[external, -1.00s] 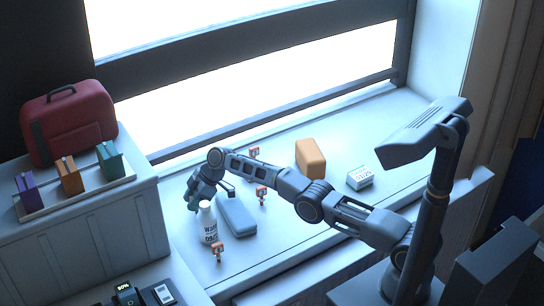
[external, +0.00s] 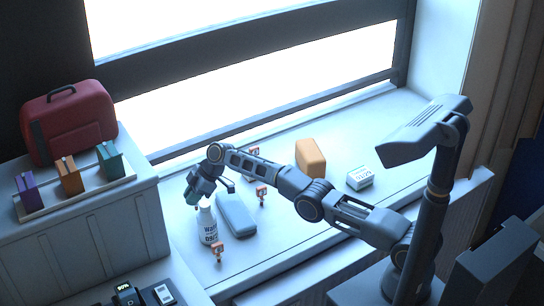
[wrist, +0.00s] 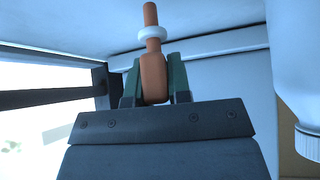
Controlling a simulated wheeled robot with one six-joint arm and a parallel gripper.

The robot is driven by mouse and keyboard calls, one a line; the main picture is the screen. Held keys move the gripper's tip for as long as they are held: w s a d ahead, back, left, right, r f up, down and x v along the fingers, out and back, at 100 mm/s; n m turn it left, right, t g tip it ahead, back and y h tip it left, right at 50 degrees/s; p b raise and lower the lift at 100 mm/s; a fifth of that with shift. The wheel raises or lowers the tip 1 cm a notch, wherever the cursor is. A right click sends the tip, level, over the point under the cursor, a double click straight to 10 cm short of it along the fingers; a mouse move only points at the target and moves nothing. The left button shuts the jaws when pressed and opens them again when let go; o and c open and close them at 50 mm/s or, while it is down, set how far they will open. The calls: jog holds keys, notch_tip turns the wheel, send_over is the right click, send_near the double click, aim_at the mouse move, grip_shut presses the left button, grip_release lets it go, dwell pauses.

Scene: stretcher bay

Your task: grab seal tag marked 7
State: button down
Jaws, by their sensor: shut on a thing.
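My gripper (external: 192,199) is just above and behind the white bottle at the left of the sill. In the wrist view its two green fingers (wrist: 160,82) are shut on an orange-brown piece (wrist: 153,76) with a thin stem and a white ring. No number shows on it, so I cannot tell if it is the tag marked 7. Three small orange-red tags with pale faces stand on the sill: one in front of the bottle (external: 217,252), one right of the blue case (external: 262,196), one farther back (external: 253,150), partly behind my arm. Their marks are too small to read.
The white bottle (external: 207,228) stands close to my gripper; it also shows in the wrist view (wrist: 296,70). A blue case (external: 236,215) lies beside it. An orange block (external: 310,158) and a white dated box (external: 360,179) stand right. The sill's right end is clear.

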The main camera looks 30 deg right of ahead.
jog(key=shift+r+p, duration=0.8)
jog(key=shift+f+b, duration=0.25)
jog(key=shift+b, duration=0.05)
jog(key=b, duration=0.2)
jog(key=shift+b, duration=0.35)
jog(key=shift+b, duration=0.8)
